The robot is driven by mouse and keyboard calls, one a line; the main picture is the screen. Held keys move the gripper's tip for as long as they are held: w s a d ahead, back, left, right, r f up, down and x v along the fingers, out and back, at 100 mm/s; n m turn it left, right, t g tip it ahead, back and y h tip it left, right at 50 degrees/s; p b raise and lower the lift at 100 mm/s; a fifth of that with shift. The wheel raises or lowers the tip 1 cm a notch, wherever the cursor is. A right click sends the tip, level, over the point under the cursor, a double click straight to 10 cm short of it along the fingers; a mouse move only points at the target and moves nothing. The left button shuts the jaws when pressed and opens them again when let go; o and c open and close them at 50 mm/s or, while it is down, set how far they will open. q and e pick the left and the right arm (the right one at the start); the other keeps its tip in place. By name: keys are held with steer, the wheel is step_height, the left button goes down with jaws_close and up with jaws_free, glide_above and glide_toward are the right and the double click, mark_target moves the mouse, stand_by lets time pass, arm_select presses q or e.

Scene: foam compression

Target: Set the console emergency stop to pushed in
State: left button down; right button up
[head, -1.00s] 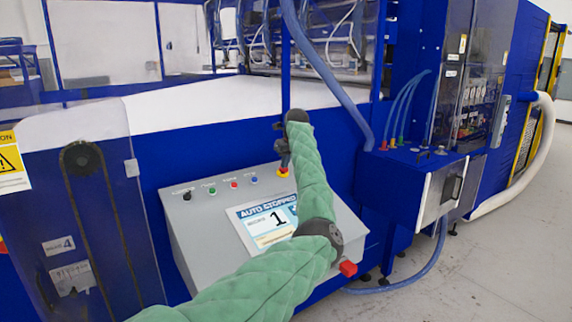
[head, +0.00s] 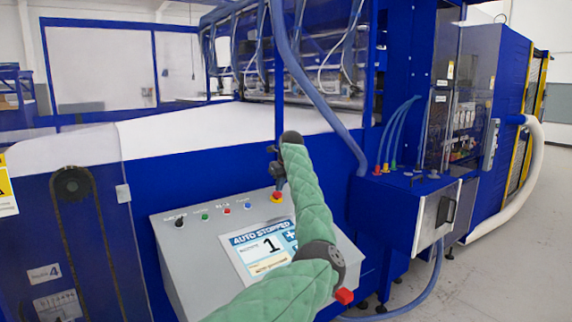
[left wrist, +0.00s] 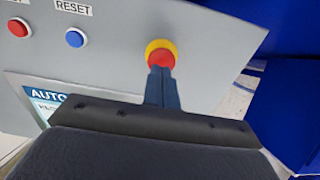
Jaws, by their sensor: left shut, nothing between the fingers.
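The console emergency stop (head: 277,197) is a red button on a yellow ring at the upper right of the grey console (head: 188,258). It also shows in the left wrist view (left wrist: 160,57), red cap facing me. My left gripper (head: 280,184) is shut and empty, with its fingertips at the button. In the left wrist view the closed fingers (left wrist: 162,72) overlap the lower part of the red cap. Whether they touch it, and how deep the button sits, I cannot tell. My right gripper is not in view.
The console also carries a blue button (left wrist: 75,38), a red button (left wrist: 18,27) and a screen (head: 262,247) reading "AUTO STOPPED". A blue hose (head: 318,90) hangs behind my arm. A blue box (head: 405,210) stands to the right. Grey floor lies open at far right.

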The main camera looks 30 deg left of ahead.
arm_select(q)
steer(key=b+v, duration=0.4)
steer(key=v, duration=0.8)
steer(key=shift+r, duration=0.25)
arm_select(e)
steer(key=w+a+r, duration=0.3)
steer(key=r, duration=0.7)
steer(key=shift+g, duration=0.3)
arm_select(q)
steer(key=shift+s+d+f, duration=0.1)
steer(key=shift+d+f, duration=0.05)
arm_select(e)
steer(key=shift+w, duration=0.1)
